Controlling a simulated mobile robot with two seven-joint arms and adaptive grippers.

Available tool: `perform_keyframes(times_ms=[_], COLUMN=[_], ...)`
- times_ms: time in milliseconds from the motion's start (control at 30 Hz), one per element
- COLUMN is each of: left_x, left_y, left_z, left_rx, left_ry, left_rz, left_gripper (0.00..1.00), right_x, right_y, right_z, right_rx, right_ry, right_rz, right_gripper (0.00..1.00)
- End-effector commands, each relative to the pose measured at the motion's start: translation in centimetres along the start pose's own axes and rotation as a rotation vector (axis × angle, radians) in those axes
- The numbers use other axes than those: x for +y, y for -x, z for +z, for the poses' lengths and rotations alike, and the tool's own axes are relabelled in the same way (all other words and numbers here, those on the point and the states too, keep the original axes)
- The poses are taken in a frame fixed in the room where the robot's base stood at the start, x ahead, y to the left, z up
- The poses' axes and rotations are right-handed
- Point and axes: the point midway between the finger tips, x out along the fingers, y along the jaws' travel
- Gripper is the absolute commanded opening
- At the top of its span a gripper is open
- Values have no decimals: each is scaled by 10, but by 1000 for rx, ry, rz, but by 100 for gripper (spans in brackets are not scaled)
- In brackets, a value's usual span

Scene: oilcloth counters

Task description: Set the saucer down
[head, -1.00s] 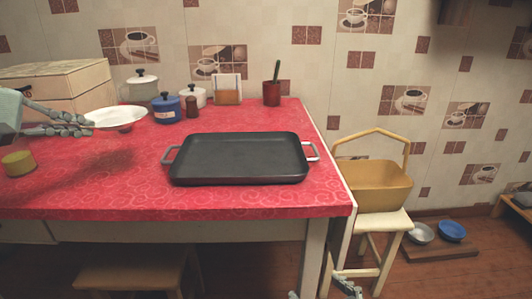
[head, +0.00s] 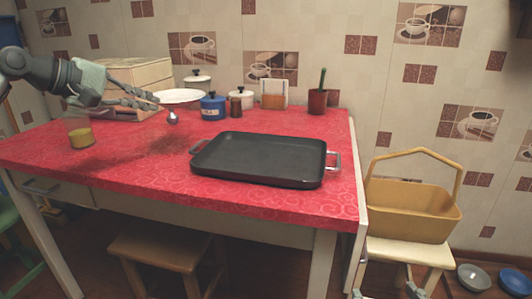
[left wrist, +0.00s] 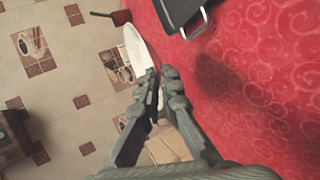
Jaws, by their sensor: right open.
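My left gripper (head: 154,99) is shut on the near rim of a white saucer (head: 182,95), at the back left of the table. It holds the saucer roughly level above the red cloth; a dark shadow lies below. In the left wrist view the saucer (left wrist: 134,48) shows edge-on just beyond the fingertips (left wrist: 162,75). My right gripper (head: 385,293) shows only its fingertips at the bottom edge, apart and empty, low in front of the stool.
A black tray (head: 262,158) lies mid-table on the red cloth (head: 110,170). Pots, including a blue one (head: 213,106), stand behind it. A yellow-filled glass (head: 81,134) is at the left. A small silvery thing (head: 172,118) shows below the saucer. A yellow basket (head: 412,208) sits on the stool.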

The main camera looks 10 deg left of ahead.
Motion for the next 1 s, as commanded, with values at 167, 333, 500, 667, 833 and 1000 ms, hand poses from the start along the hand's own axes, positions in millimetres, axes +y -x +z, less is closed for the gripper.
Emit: perform_keyframes(times_ms=[167,333,500,667,833,1000], left_x=[-8,-18,-26,-31,-50,-66], left_y=[-22,-52,-77,-88,-99,-107], left_z=[24,57,83,94,95,95], left_rx=[-6,-7,-5,-2,-2,-1], left_ry=[-1,0,1,1,3,1], left_rz=[0,2,3,3,-1,2], left_gripper=[0,0,0,0,0,0], right_x=[-1,1,5,7,5,0], right_y=[0,0,1,2,1,1], right_z=[-2,3,10,13,11,2], right_rx=[8,-16,-49,-66,-47,-4], right_ry=[-1,1,5,7,5,0], right_rz=[-2,3,10,14,11,-1], right_gripper=[73,73,73,73,73,73])
